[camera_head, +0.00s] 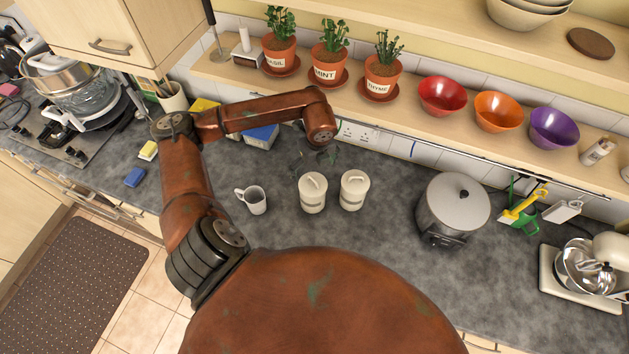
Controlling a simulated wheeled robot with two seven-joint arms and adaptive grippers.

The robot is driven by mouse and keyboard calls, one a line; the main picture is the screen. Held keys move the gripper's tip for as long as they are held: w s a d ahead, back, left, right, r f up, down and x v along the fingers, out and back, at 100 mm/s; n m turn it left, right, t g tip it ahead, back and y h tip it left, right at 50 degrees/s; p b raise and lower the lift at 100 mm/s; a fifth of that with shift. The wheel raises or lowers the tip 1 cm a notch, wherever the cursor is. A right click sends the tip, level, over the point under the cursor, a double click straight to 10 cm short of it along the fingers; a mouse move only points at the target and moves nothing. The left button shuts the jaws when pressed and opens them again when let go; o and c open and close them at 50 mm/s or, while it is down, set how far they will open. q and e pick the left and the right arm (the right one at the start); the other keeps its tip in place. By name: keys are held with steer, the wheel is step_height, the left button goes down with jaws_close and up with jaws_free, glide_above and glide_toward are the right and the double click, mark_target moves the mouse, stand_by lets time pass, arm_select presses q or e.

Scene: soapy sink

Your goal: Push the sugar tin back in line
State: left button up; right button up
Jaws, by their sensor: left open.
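I cannot read a label on either, so I cannot tell which holds sugar. The left tin seems to stand very slightly nearer to me. My left gripper (314,160) is open and empty, with dark fingers pointing down just behind the left tin, towards the wall. Whether it touches the tin I cannot tell. My right gripper is not in view.
A grey mug (254,200) stands left of the tins and a large lidded pot (453,205) to the right. A blue-and-white box (262,137) is at the back, near my forearm. Potted herbs and coloured bowls line the shelf (420,117) above. Counter in front of the tins is clear.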

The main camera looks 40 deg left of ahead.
mark_target(314, 181)
arm_select(q)
step_height(314, 181, down, 8)
steer(key=b, duration=0.7)
steer(key=shift+w+r, duration=0.1)
steer(key=shift+w, duration=0.15)
steer(key=shift+r, duration=0.1)
steer(key=shift+f, duration=0.4)
steer(key=f, duration=0.2)
steer(key=f+p, duration=0.2)
steer(key=f, duration=0.1)
steer(key=shift+w+a+f, duration=0.1)
steer(key=shift+a+f, duration=0.25)
steer(key=shift+a, duration=0.05)
steer(key=shift+a+f, duration=0.1)
steer(key=shift+f, duration=0.55)
steer(key=shift+c, duration=0.3)
